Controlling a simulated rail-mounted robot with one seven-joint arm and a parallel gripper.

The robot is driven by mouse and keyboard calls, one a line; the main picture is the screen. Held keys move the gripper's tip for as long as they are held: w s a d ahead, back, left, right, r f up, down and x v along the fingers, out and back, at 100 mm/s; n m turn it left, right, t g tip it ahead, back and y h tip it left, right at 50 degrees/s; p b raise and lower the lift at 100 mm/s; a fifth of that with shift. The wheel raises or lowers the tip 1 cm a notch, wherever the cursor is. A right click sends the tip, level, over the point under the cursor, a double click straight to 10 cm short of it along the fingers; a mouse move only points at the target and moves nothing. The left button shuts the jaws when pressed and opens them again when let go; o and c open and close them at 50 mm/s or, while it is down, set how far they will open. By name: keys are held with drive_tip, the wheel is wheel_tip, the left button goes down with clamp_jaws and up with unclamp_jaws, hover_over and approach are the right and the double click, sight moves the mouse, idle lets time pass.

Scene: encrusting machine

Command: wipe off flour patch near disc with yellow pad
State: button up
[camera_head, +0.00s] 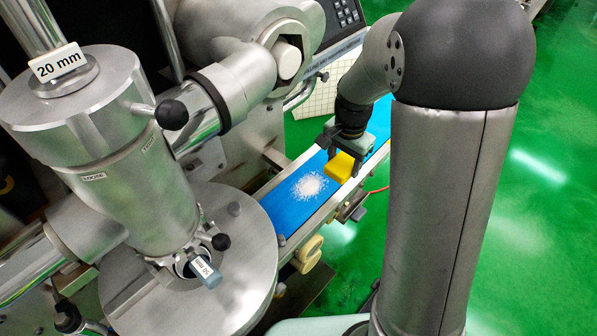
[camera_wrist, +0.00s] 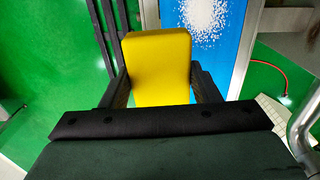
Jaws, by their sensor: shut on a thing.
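My gripper (camera_head: 345,150) is shut on the yellow pad (camera_head: 340,167) above the blue conveyor belt (camera_head: 287,208). In the wrist view the yellow pad (camera_wrist: 158,65) sits between the two dark fingers. The white flour patch (camera_head: 308,186) lies on the belt, to the left of and a little below the pad in the head view. It also shows in the wrist view (camera_wrist: 206,20), apart from the pad and cut by the top edge. The round metal disc (camera_head: 245,268) is at the near end of the belt, lower left of the patch. Whether the pad touches the belt is unclear.
A metal rail (camera_head: 312,222) runs along the belt's near side. A steel cylinder (camera_head: 100,130) with a "20 mm" label and a black-knobbed lever (camera_head: 172,114) stand at left. A red cable (camera_head: 378,191) is beside the belt. Green floor lies at right.

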sight(324, 176)
drive_tip(key=s+a, duration=0.3)
drive_tip(key=a, duration=0.9)
drive_tip(key=shift+d+f+b, duration=0.1)
drive_tip(key=shift+f+b, duration=2.2)
drive_tip(key=shift+f, duration=1.05)
drive_tip(key=shift+f+b, duration=0.7)
drive_tip(key=shift+f, duration=0.35)
drive_tip(key=shift+w+d+r, duration=0.1)
drive_tip(key=shift+w+d, duration=1.3)
drive_tip(key=shift+d, duration=0.05)
drive_tip(key=shift+w+d, duration=2.7)
drive_tip(key=shift+d, duration=0.1)
drive_tip(key=shift+s+a, duration=0.1)
drive_tip(key=shift+a, duration=0.05)
